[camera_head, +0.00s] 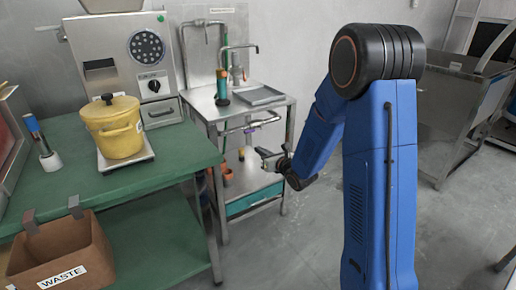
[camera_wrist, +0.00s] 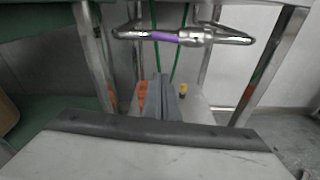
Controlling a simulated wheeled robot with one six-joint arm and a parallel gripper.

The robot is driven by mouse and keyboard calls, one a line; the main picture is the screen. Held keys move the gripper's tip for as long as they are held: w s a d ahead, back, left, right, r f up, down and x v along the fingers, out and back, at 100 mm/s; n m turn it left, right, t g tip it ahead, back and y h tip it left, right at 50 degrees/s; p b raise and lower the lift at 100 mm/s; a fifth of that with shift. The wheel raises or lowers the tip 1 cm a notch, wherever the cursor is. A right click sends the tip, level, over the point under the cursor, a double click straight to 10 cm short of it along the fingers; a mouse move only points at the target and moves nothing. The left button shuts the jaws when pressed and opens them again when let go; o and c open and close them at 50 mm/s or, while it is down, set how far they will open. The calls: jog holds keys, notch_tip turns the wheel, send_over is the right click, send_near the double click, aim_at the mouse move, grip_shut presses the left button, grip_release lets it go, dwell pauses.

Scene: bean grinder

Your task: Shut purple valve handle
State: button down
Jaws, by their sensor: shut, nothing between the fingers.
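The purple valve handle (camera_head: 250,129) is on the metal pipe (camera_head: 266,123) under the steel sink table. In the wrist view the purple handle (camera_wrist: 163,36) is a short band lying level, in line with the pipe (camera_wrist: 215,36). My gripper (camera_head: 260,152) is in front of the sink table, a little below the handle and apart from it. In the wrist view its grey fingers (camera_wrist: 163,82) are together, below the handle in the picture, with nothing between them.
The steel sink table (camera_head: 283,103) has legs on both sides of the pipe. Its lower shelf carries orange items (camera_head: 227,175) and a teal drawer (camera_head: 256,199). A green workbench (camera_head: 165,175) stands at left with a yellow pot (camera_head: 114,128).

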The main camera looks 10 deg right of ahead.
aim_at(249, 131)
jog(key=x, duration=0.9)
jog(key=shift+s+d+r, duration=0.1)
jog(key=shift+s+r, duration=0.05)
jog(key=shift+r, duration=0.5)
jog(key=shift+s+d+r, duration=0.15)
jog(key=shift+r, duration=0.5)
jog(key=shift+s+d+r, duration=0.1)
jog(key=shift+r, duration=0.55)
jog(key=shift+r, duration=0.1)
jog(key=shift+r+m, duration=0.1)
jog(key=shift+m, duration=0.4)
